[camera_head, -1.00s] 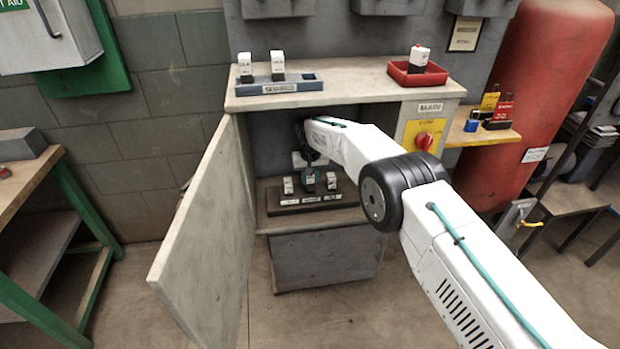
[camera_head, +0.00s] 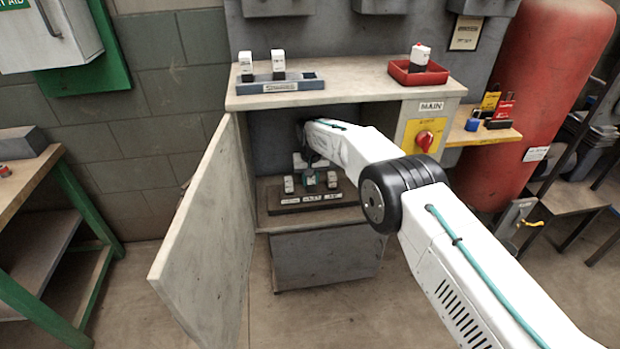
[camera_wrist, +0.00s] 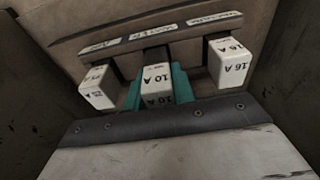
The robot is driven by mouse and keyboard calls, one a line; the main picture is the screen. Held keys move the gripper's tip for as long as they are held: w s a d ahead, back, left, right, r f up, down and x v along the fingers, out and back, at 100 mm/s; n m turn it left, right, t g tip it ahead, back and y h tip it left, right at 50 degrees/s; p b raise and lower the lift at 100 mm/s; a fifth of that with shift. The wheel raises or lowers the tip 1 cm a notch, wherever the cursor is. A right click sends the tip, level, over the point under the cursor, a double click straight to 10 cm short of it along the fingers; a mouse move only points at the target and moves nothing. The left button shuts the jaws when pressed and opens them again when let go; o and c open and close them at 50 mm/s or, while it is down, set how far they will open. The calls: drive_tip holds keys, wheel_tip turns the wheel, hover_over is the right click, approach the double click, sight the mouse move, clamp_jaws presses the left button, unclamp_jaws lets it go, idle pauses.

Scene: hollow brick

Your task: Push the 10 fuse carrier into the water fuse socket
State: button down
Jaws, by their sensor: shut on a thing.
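The white 10 A fuse carrier (camera_wrist: 157,86) is in the middle of the row in the wrist view. My gripper (camera_wrist: 158,98) is shut on it, with teal fingers on both sides. The carrier stands at the middle place of the dark fuse base (camera_wrist: 190,40), beneath the middle label. That label is too blurred to read surely. How deep the carrier sits in its socket cannot be told. In the head view my gripper (camera_head: 318,179) is low inside the open cabinet, over the fuse base (camera_head: 285,204).
A white 16 A carrier (camera_wrist: 228,62) stands close on the right and another white carrier (camera_wrist: 97,88) on the left. The cabinet door (camera_head: 200,235) hangs open at the left. Above are a grey-blue rack (camera_head: 300,84) with two carriers and a red tray (camera_head: 418,76).

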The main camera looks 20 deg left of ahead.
drive_tip(key=shift+f, duration=0.8)
drive_tip(key=c, duration=1.1)
unclamp_jaws()
drive_tip(key=shift+s, duration=0.1)
drive_tip(key=shift+d+f, duration=0.1)
drive_tip(key=r, duration=0.2)
drive_tip(key=s+r, duration=0.1)
drive_tip(key=r, duration=0.1)
drive_tip(key=shift+d, duration=0.1)
drive_tip(key=s+d, duration=0.2)
drive_tip(key=s, duration=0.2)
drive_tip(key=s+d+r, duration=0.1)
drive_tip(key=s+d, duration=0.2)
drive_tip(key=s, duration=0.1)
drive_tip(key=s+d, duration=0.3)
drive_tip(key=s, duration=0.1)
drive_tip(key=shift+s+r, duration=0.15)
drive_tip(key=shift+s, duration=0.2)
